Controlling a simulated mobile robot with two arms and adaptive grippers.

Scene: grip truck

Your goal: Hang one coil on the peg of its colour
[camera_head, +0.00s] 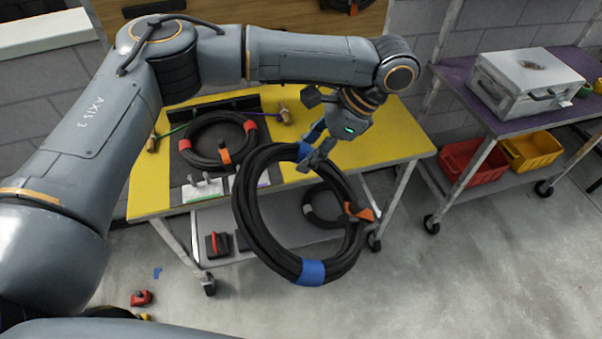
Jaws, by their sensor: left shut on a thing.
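My left gripper (318,158) is shut on the top of a large black coil (250,222) at a blue wrap. The coil hangs tilted in the air in front of the yellow table (395,150). It has another blue wrap at the bottom and an orange tag on its right side. No peg can be made out clearly. My right gripper is not in view.
A smaller black coil (310,214) shows through the held coil, on the table's lower shelf. A purple-topped cart (458,84) at right carries a metal case (530,84), with red (472,166) and yellow (532,152) bins below. A red item (141,298) lies on the floor.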

